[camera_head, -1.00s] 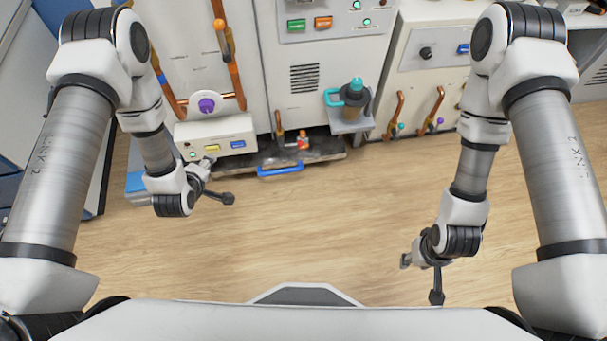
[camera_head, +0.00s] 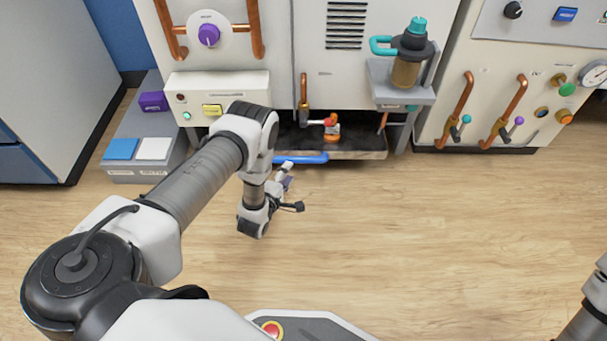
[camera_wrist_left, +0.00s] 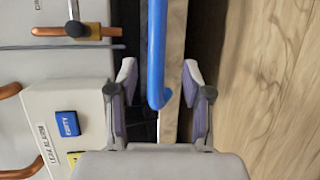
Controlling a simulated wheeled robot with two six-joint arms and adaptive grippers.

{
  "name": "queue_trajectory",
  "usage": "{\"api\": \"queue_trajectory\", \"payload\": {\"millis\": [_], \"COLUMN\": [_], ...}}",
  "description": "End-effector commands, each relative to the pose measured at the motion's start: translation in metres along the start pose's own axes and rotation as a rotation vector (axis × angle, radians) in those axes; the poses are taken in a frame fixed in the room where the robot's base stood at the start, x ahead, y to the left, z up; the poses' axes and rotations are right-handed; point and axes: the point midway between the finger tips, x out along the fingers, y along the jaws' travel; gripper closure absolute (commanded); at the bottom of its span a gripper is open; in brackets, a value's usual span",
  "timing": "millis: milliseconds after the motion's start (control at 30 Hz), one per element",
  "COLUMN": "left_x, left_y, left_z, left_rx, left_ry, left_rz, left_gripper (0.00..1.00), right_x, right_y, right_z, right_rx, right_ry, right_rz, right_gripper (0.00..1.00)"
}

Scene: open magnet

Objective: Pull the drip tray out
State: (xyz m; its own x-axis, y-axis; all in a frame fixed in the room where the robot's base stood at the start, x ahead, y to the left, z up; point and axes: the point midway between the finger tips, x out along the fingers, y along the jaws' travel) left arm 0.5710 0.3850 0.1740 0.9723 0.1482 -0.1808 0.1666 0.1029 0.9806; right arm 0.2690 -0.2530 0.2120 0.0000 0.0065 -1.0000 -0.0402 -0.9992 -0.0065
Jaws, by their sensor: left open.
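The drip tray (camera_head: 362,154) is a dark, shallow tray with a pale front edge, low under the machine cabinet. Its blue bar handle (camera_head: 300,159) runs along the front; its left part is hidden behind my left arm. My left gripper (camera_head: 290,186) is open just in front of the handle, low over the floor. In the left wrist view, the blue handle (camera_wrist_left: 157,50) and the tray's pale edge (camera_wrist_left: 173,60) lie between the spread fingers of my left gripper (camera_wrist_left: 160,88). Neither finger visibly touches the handle. My right gripper is out of view.
Above the tray, a control box (camera_head: 190,98) juts out on the left and a shelf with a teal-capped canister (camera_head: 406,70) on the right. A copper pipe with an orange fitting (camera_head: 331,126) stands over the tray. The wooden floor (camera_head: 430,240) in front is clear.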

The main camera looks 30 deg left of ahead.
Motion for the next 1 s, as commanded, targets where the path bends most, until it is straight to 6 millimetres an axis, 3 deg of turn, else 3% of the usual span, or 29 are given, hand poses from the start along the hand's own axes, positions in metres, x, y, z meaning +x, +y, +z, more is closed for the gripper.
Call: {"api": "queue_trajectory", "payload": {"millis": [400,733,867,1000], "left_x": [0.068,0.076,0.076,0.076], "left_y": [-0.001,0.003,0.003,0.003], "left_z": [0.001,0.001,0.001,0.001], "left_rx": [0.001,0.001,0.001,0.001], "left_ry": [-0.001,-0.001,-0.001,-0.001], "left_rz": [0.003,-0.001,-0.001,-0.001], "left_gripper": [0.51,0.51,0.97,1.00], "right_x": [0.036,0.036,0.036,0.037], "right_y": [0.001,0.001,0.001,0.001], "right_z": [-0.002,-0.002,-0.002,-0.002], "right_rx": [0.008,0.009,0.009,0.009], "right_ry": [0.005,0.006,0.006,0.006], "right_rz": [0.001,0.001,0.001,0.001], "right_gripper": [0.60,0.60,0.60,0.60]}}
